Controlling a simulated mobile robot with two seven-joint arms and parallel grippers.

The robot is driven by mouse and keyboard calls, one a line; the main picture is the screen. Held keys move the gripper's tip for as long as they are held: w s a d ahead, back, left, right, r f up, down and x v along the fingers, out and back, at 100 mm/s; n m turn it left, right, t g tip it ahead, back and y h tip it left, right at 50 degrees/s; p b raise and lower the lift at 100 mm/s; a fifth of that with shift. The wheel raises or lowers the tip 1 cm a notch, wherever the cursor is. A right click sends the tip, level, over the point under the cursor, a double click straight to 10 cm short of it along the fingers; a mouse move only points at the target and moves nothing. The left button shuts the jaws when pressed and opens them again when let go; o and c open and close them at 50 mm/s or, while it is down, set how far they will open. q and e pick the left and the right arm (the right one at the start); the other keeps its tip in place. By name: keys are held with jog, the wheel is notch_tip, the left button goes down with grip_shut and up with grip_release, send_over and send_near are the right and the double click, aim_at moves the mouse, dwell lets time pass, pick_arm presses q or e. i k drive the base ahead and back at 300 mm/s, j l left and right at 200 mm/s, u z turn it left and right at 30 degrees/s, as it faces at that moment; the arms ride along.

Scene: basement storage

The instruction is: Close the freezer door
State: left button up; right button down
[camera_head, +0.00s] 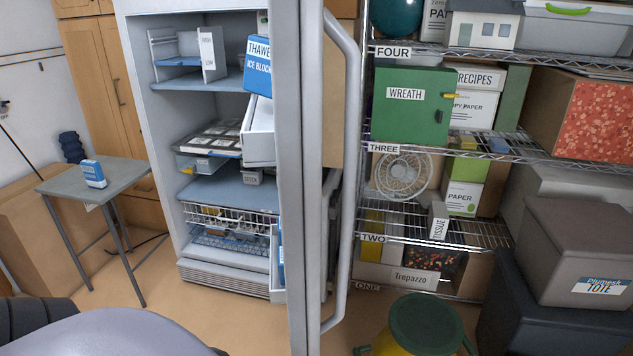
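The freezer (228,284) stands upright in the middle of the view with its interior showing. Its door (291,200) is open and seen nearly edge-on, swung out toward me. The long curved door handle (350,170) faces right. White bins on the door's inner side (259,130) hold a blue ice block box (258,65). Shelves, small bins and a lower wire basket (228,222) show inside the freezer. Neither of my grippers is in view.
A small folding table (120,178) with a blue box (93,174) stands left of the freezer. Wire shelving (450,152) with boxes is at the right. Stacked totes (585,255) and a green-lidded container (425,322) stand at the lower right. Bare floor lies before the freezer.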

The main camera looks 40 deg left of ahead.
aim_at(286, 133)
jog(key=i+l+u, duration=0.1)
jog(key=u, duration=0.25)
jog(key=l+u, duration=0.1)
jog(key=u, duration=0.3)
jog(key=i+l+u, duration=0.1)
jog(key=u, duration=0.25)
jog(key=i+l+u, duration=0.1)
jog(key=l+u, duration=0.55)
jog(key=u, duration=0.15)
jog(key=i, duration=0.05)
